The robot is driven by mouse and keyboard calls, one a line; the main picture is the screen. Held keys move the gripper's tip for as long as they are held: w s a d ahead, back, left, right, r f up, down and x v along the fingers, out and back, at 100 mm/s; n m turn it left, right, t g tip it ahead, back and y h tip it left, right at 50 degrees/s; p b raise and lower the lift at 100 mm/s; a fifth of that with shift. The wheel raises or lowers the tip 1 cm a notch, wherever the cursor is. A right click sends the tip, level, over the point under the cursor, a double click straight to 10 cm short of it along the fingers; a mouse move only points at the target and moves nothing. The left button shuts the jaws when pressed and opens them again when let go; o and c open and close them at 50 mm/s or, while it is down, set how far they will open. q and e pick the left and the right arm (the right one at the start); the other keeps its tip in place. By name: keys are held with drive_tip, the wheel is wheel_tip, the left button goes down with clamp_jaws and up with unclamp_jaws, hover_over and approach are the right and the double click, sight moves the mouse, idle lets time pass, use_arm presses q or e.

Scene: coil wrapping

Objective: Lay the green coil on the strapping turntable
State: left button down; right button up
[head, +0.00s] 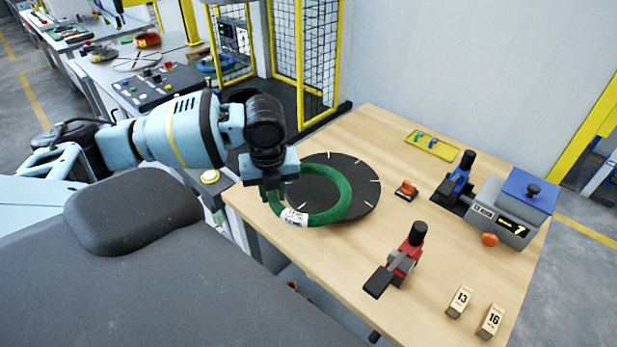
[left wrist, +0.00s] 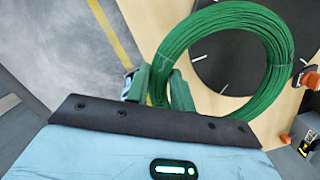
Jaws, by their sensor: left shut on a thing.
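The green coil (head: 345,203) is a ring of green wire with a white label on its near side. My left gripper (head: 271,190) is shut on the coil's left side. The black strapping turntable (head: 362,177), a disc with white marks, is on the wooden table. The coil overlaps the disc's front left part and reaches past its edge; I cannot tell whether it touches. In the left wrist view the coil (left wrist: 272,92) passes between my fingers (left wrist: 158,88), with the turntable (left wrist: 228,62) showing through the ring. My right gripper is not in view.
On the wooden table (head: 330,255) are a red tool (head: 405,258), a blue tool (head: 458,180), an orange item (head: 406,189), a grey and blue box (head: 508,212), a yellow tray (head: 432,146) and number blocks (head: 460,301). A yellow-framed mesh fence (head: 318,60) stands behind.

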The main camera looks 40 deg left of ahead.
sight(302, 165)
use_arm(q)
drive_tip(key=w, duration=0.7)
drive_tip(key=w+a+f, duration=0.1)
drive_tip(key=w, duration=0.2)
drive_tip(key=shift+w+a+b, duration=0.1)
drive_tip(key=shift+w+b, duration=0.2)
drive_tip(key=shift+b, duration=0.05)
drive_tip(key=shift+w, duration=0.4)
drive_tip(key=shift+f, duration=1.7)
drive_tip(key=c, duration=1.2)
unclamp_jaws()
drive_tip(key=shift+f, duration=0.15)
wheel_tip(302, 165, up, 12)
drive_tip(key=s+d, duration=0.1)
drive_tip(key=shift+p, duration=0.35)
